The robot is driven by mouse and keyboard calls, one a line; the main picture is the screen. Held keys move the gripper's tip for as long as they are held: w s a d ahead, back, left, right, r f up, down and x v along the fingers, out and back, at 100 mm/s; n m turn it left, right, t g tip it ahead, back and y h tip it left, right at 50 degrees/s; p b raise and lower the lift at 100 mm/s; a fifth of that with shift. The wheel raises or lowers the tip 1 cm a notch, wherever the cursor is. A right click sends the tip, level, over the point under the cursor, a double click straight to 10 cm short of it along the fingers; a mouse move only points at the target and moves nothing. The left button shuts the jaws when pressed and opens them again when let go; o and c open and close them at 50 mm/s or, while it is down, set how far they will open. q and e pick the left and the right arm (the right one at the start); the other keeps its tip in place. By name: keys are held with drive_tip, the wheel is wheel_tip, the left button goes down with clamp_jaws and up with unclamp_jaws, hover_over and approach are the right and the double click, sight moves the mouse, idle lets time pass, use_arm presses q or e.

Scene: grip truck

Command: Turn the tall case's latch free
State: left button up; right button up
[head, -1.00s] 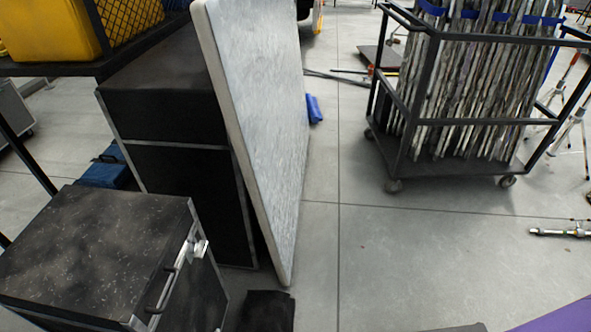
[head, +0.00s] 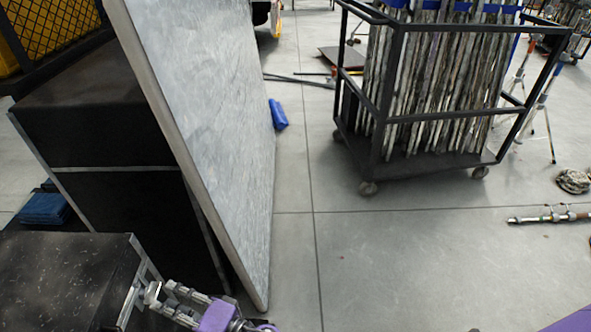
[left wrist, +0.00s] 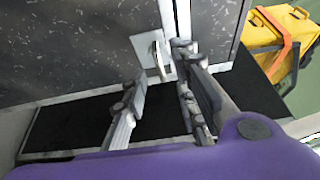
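The dark, speckled case (head: 65,275) with metal edges stands at the lower left of the head view. In the left wrist view its speckled face (left wrist: 90,50) fills the top, with a silver latch (left wrist: 146,48) beside a metal edge strip. My left gripper (head: 161,294) is at the case's front upper edge. In the left wrist view my left gripper (left wrist: 160,66) is open, one finger on each side of the latch, with a gap to the left finger. I cannot tell whether the right finger touches it. My right gripper is out of view.
A pale panel (head: 205,120) leans against a large black box (head: 90,130), close behind my left gripper. A black cart (head: 425,172) of upright stands is at the back right. A yellow case (left wrist: 275,45) shows in the wrist view.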

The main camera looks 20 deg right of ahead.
sight(158, 296)
use_arm(q)
drive_tip(key=shift+x, duration=1.75)
drive_tip(key=shift+c, duration=0.3)
clamp_jaws()
